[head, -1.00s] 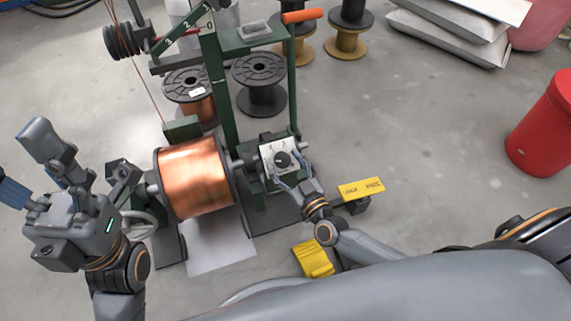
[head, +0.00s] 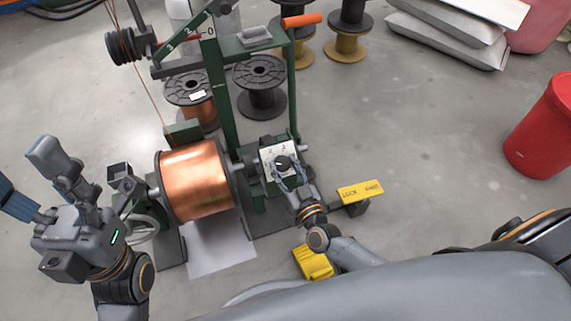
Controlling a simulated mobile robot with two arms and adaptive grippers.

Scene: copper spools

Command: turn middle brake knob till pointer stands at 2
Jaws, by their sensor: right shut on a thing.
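A black brake knob (head: 283,162) sits on a white dial plate (head: 268,151) with small dark numerals, on the green winding stand right of the copper spool (head: 196,183). The numerals and the pointer's exact position are too small to read surely. My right gripper (head: 286,172) is shut on the knob from the near side, and its fingers cover part of the knob and lower plate. No other brake knob is clearly visible. My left gripper (head: 34,186) is at the far left, fingers spread, empty and apart from the stand.
A yellow labelled plate (head: 360,192) is right of my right gripper, and a yellow pedal (head: 313,263) is on the floor below. Black spools (head: 261,86) stand behind the stand. A red bin (head: 543,130) is at the right.

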